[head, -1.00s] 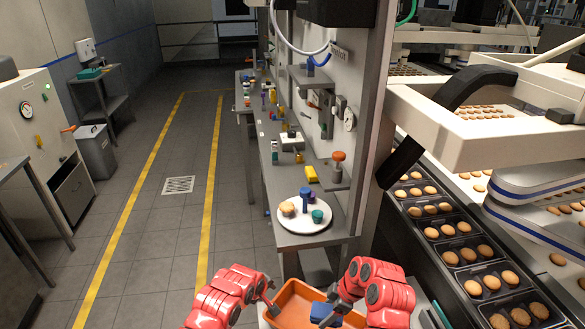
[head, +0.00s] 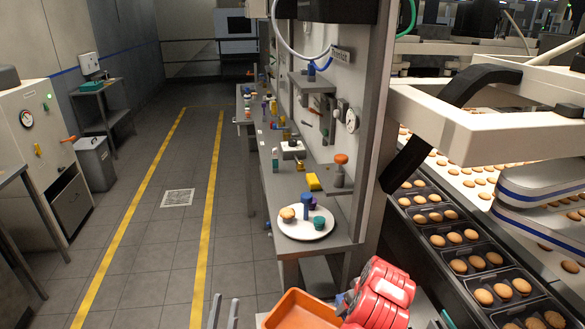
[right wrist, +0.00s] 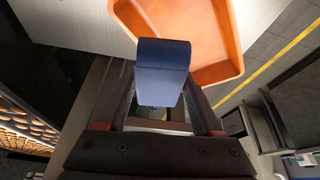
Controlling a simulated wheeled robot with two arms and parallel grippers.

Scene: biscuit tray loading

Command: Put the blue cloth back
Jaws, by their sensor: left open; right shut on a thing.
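The blue cloth (right wrist: 163,70) is between the fingers of my right gripper (right wrist: 165,105) in the right wrist view, a folded dark blue piece in front of the orange tray (right wrist: 220,62). In the head view a small bit of blue (head: 342,309) shows beside my red right arm, and the arm hides most of the right gripper. The orange tray also shows at the bottom of the head view (head: 290,306). My left gripper (head: 223,312) shows as two grey fingers standing apart and empty, left of the tray at the bottom edge.
A white plate (head: 290,229) with several small items stands on the workbench (head: 335,240) ahead. The conveyor (head: 470,292) with black biscuit trays runs along the right. A bin (head: 95,163) and machine stand at the left.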

